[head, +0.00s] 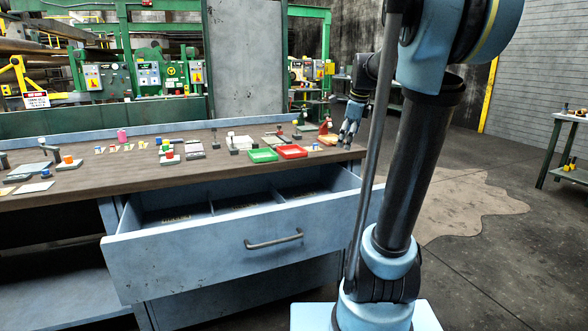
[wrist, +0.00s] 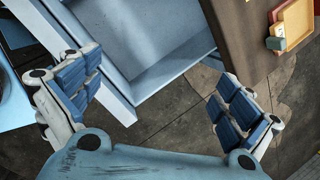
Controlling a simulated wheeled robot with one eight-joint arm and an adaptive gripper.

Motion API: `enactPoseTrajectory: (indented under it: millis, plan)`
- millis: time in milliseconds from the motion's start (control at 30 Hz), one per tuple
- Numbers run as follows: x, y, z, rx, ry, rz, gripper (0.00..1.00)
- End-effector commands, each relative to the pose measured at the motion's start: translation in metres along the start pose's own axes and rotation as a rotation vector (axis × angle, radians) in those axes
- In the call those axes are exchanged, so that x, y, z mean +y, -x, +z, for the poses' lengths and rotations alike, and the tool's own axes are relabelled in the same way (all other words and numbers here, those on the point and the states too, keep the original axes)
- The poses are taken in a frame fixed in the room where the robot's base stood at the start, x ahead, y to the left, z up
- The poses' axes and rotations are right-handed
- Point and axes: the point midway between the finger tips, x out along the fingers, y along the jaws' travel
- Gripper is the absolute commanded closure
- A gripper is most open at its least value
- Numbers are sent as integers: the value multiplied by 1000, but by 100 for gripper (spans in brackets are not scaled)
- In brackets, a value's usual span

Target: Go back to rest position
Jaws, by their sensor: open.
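My gripper (head: 350,128) hangs at the right end of the workbench in the head view, near the bench edge and above the right side of the open drawer. In the wrist view my gripper (wrist: 150,85) has its two blue-padded fingers spread wide with nothing between them. The blue drawer (head: 190,262) is pulled out, with a metal handle (head: 274,240) on its front. Its inside is divided into compartments. The drawer also shows in the wrist view (wrist: 140,45), beyond the fingers.
The wooden benchtop (head: 100,183) carries many small items, including a green tray (head: 262,155) and a red tray (head: 291,151). A green side table (head: 570,120) stands at the far right. The floor (head: 490,260) right of my arm is clear.

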Motion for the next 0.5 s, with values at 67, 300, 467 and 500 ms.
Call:
enactPoseTrajectory:
  millis: [67, 300, 467, 500]
  plan:
    - [32, -3, -10, 11, 152, 8, 2]
    - [115, -19, -42, 36, 628, 37, 2]
    - [169, -36, -65, 46, 943, 64, 2]
    - [182, -41, -71, 49, 1021, 72, 2]
